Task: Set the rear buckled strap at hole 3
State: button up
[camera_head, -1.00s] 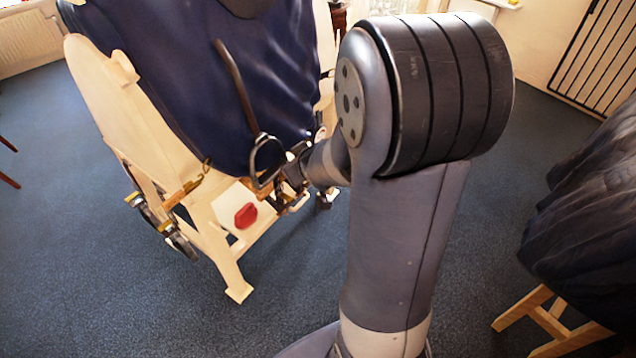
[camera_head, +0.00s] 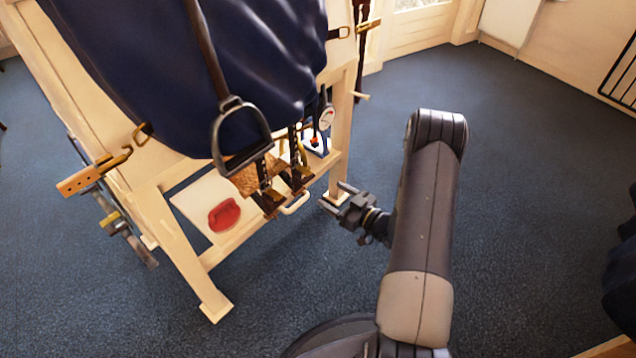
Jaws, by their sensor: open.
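Two dark straps with holes and brown ends hang side by side below the blue-draped wooden stand. One strap (camera_head: 266,188) is nearer the stirrup, and the other strap (camera_head: 296,168) is to its right. I cannot tell which hole either buckle is set at, nor surely which strap is the rear one. My gripper (camera_head: 335,197) is open and empty, to the right of both straps and apart from them. Its two fingers point left towards the stand.
A metal stirrup (camera_head: 241,140) hangs on a leather in front of the straps. A shelf (camera_head: 236,238) with a red item (camera_head: 224,214) lies below. A round white gauge (camera_head: 326,118) hangs at the right. The wooden stand leg (camera_head: 340,140) is close behind my gripper.

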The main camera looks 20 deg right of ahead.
aim_at(308, 178)
jog(key=b+x, duration=0.2)
jog(key=x, duration=0.8)
jog(key=shift+w+a+f+b, duration=0.1)
jog(key=shift+w+a+b, duration=0.1)
jog(key=shift+b, duration=0.15)
jog(key=shift+c, duration=0.2)
